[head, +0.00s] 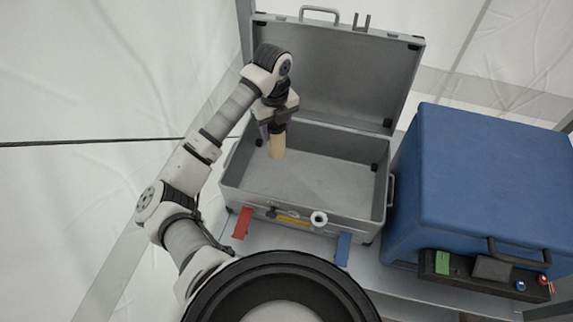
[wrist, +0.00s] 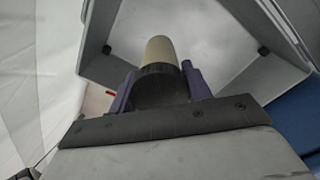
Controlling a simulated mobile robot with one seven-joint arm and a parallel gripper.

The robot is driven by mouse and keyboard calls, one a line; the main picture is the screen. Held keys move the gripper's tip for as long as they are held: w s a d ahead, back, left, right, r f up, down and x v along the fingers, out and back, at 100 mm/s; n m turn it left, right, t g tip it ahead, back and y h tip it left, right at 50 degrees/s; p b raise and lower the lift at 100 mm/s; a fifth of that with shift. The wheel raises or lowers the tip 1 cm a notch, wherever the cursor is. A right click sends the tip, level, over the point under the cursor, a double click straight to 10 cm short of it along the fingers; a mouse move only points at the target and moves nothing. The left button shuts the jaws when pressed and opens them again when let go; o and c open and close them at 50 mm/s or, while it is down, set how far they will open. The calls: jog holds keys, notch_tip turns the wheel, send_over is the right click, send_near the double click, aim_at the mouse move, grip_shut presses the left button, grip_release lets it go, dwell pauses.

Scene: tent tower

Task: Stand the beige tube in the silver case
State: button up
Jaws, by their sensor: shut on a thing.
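The silver case (head: 300,210) stands open on the table, its lid raised at the back. My gripper (head: 275,133) is over the left part of the case. It is shut on the beige tube (head: 276,147), which points down, close to upright, toward the case floor. In the wrist view the beige tube (wrist: 161,50) sticks out past the dark fingers of my gripper (wrist: 160,88), with the grey case interior (wrist: 210,40) beyond. I cannot tell whether the tube's lower end touches the floor of the case.
A blue box (head: 490,180) stands right of the case. A black tray (head: 460,275) with small items is in front of it. A red piece (head: 242,222), a blue piece (head: 343,248) and a white ring-shaped thing (head: 319,218) are at the case's front. The visible case floor looks empty.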

notch_tip(320, 180, down, 15)
jog(key=p, duration=0.1)
dwell(0.3)
jog(key=shift+f, duration=0.1)
jog(key=shift+f, duration=0.15)
jog(key=o, duration=1.3)
jog(key=shift+o, duration=0.2)
notch_tip(320, 180, up, 12)
jog(key=shift+r+b, duration=0.25)
jog(key=shift+b, duration=0.45)
